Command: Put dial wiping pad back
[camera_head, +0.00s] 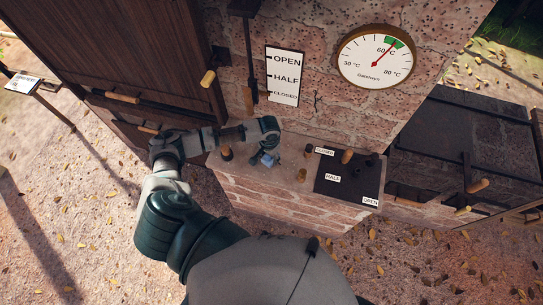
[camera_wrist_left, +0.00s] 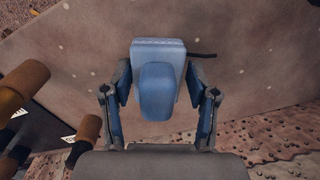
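The dial wiping pad (camera_wrist_left: 158,90), a blue block with a rounded raised grip, is on the stone ledge (camera_wrist_left: 70,40) in the left wrist view. In the head view the small blue pad (camera_head: 266,160) shows below my left gripper (camera_head: 268,154). In the left wrist view the fingers of my left gripper (camera_wrist_left: 160,75) stand on either side of the pad, spread apart, with slim gaps beside its grip. The dial (camera_head: 376,57), marked 30 to 80 °C, is on the brick wall at upper right. My right gripper is out of view.
Wooden knobs (camera_head: 302,175) and a black plate (camera_head: 347,178) with CLOSED, HALF and OPEN labels are on the ledge to the right. A lever (camera_head: 249,95) hangs beside a white OPEN/HALF/CLOSED sign (camera_head: 283,76). Wooden-handled doors stand left.

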